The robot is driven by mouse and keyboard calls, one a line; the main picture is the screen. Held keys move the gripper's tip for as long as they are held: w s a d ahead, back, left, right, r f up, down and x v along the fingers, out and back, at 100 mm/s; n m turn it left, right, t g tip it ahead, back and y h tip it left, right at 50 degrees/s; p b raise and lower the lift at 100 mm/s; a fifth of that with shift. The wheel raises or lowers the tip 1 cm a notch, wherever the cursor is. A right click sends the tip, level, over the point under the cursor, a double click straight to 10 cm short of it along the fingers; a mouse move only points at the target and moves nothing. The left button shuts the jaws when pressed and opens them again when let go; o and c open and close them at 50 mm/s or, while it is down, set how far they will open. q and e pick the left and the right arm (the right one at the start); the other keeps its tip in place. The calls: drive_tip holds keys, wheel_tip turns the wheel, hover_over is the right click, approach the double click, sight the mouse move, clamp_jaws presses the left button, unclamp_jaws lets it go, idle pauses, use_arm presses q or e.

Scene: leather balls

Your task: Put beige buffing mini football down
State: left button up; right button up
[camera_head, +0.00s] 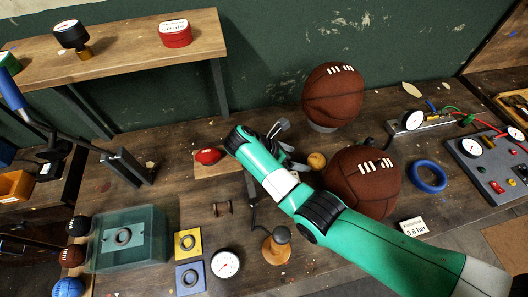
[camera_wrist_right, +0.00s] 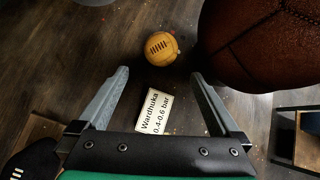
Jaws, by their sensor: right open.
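The beige mini football (camera_head: 317,160) rests on the brown wooden table, left of a large brown football. In the right wrist view the ball (camera_wrist_right: 160,47), with dark lacing, is whole and unheld. It shows just past the fingertips, roughly midway between them. My right gripper (camera_head: 292,148) is open and empty, close to the left of the ball in the head view. In the wrist view its two grey fingers (camera_wrist_right: 159,76) stand well apart. Whether a finger touches the ball I cannot tell, but a gap shows. My left gripper is not in view.
The large brown football (camera_head: 368,180) is close by the right finger; another (camera_head: 333,93) stands behind. A white label card (camera_wrist_right: 154,112) shows between my fingers. My green right arm crosses the table.

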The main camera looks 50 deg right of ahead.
sight(313, 160)
drive_tip(key=b+x, duration=0.4)
drive_tip(key=x, duration=0.2)
drive_tip(key=shift+w, duration=0.1)
drive_tip(key=shift+d+f+b, duration=0.2)
drive_tip(key=shift+d+b, duration=0.1)
drive_tip(key=shift+b, duration=0.1)
drive_tip(key=shift+s+d+r, duration=0.1)
drive_tip(key=shift+s, duration=0.1)
drive_tip(key=shift+d+f, duration=0.2)
drive_tip(key=x, duration=0.2)
drive_tip(key=b+x, duration=0.1)
drive_tip(key=x, duration=0.1)
drive_tip(key=shift+s+d, duration=0.3)
drive_tip(key=c, duration=1.3)
drive_tip(key=shift+r, duration=0.1)
